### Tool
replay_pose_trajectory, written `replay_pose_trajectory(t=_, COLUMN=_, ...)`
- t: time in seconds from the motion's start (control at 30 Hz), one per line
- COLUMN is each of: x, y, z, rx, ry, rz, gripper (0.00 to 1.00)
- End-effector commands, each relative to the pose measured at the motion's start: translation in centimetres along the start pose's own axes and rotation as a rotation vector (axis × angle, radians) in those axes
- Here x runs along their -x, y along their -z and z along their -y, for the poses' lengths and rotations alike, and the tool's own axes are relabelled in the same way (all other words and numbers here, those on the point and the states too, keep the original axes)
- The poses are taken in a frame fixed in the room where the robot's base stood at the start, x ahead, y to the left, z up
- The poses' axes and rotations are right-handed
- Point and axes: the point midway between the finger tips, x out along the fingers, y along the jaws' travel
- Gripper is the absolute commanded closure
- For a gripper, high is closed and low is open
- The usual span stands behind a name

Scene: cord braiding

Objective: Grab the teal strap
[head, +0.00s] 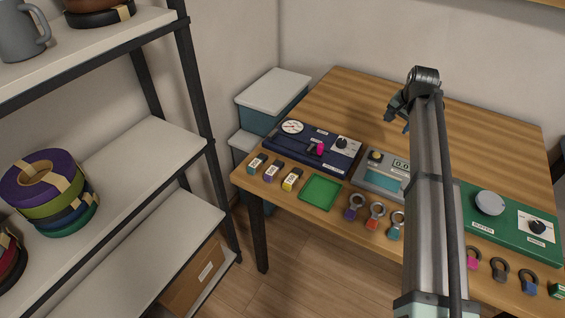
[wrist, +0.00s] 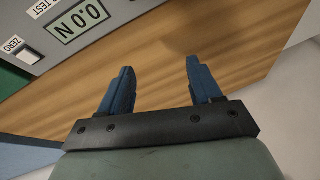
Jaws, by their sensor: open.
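No item is clearly a teal strap. On the shelf at left in the head view is a stack of coiled straps, with a purple coil (head: 22,192) on top and a green coil (head: 72,226), perhaps teal, at the bottom. On the table are a teal-based shackle (head: 395,232) and a small teal labelled block (head: 257,162). My gripper (head: 398,115) is above the table's far part, away from all of these. In the wrist view its blue fingers (wrist: 158,72) are apart with nothing between them.
The wooden table (head: 345,90) is bare at the back. A navy gauge box (head: 315,150), a grey meter (head: 378,180), a green tray (head: 320,192) and a green buffer box (head: 510,215) line its front. Lidded bins (head: 270,95) stand between shelf and table.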

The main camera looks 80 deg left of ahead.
Motion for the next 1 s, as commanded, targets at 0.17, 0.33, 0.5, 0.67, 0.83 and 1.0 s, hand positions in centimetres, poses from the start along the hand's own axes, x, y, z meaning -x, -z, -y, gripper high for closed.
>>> replay_pose_trajectory(t=0.17, x=0.2, y=-6.0, z=8.4, rx=0.047, ry=-0.018, rz=0.088, gripper=0.36)
replay_pose_trajectory(t=0.33, x=1.0, y=-12.3, z=15.4, rx=0.088, ry=-0.047, rz=0.166, gripper=0.36)
replay_pose_trajectory(t=0.5, x=2.3, y=-19.2, z=21.6, rx=0.132, ry=-0.085, rz=0.235, gripper=0.36)
replay_pose_trajectory(t=0.67, x=3.8, y=-25.4, z=26.4, rx=0.171, ry=-0.128, rz=0.289, gripper=0.36)
replay_pose_trajectory(t=0.83, x=5.0, y=-30.2, z=29.5, rx=0.199, ry=-0.166, rz=0.324, gripper=0.36)
replay_pose_trajectory(t=1.0, x=5.7, y=-32.4, z=30.7, rx=0.211, ry=-0.184, rz=0.339, gripper=0.36)
